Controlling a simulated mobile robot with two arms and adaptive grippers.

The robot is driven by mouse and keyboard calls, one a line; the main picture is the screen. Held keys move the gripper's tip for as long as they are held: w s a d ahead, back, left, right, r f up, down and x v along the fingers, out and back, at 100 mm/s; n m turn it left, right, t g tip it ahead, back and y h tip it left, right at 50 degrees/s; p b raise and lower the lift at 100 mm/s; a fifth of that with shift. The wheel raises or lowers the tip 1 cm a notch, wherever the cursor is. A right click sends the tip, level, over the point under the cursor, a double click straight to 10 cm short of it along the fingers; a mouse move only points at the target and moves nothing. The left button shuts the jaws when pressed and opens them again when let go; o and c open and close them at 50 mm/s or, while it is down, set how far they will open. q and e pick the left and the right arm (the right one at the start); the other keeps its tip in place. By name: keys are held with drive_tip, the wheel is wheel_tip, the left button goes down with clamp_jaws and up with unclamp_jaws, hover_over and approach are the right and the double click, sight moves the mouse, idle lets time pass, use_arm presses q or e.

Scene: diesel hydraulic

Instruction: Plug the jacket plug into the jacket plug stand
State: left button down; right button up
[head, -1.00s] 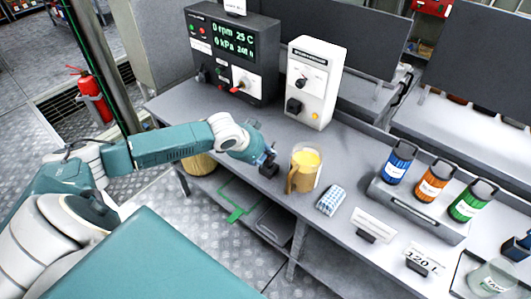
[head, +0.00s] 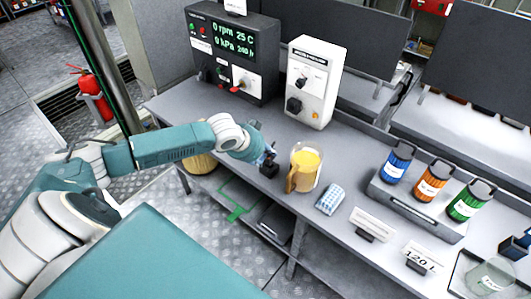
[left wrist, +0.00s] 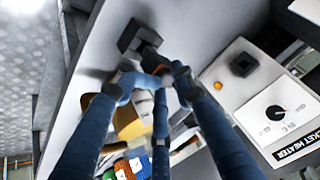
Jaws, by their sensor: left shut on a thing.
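My left gripper (head: 264,158) is over the near edge of the grey bench, left of the yellow-filled beaker. It is shut on the jacket plug, a small dark piece (left wrist: 150,54) between its blue fingers in the left wrist view. Right at the fingertips is a black square block (head: 269,171), which looks like the jacket plug stand; it also shows in the left wrist view (left wrist: 132,36). The plug and block overlap in view, and I cannot tell whether the plug is seated. My right gripper is out of view.
The beaker (head: 306,168) stands close right of the gripper, beside a blue-white pack (head: 330,199). The white jacket heater box (head: 315,83) and the dark display unit (head: 232,55) stand behind. Blue, orange and green bottles sit on a rack (head: 415,212) at the right.

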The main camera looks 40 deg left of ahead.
use_arm(q)
drive_tip(key=shift+f+b, duration=0.45)
drive_tip(key=shift+f, duration=1.05)
drive_tip(key=c, duration=1.2)
unclamp_jaws()
drive_tip(key=shift+o, duration=0.2)
drive_tip(key=shift+r, duration=0.1)
drive_tip(key=v, duration=1.2)
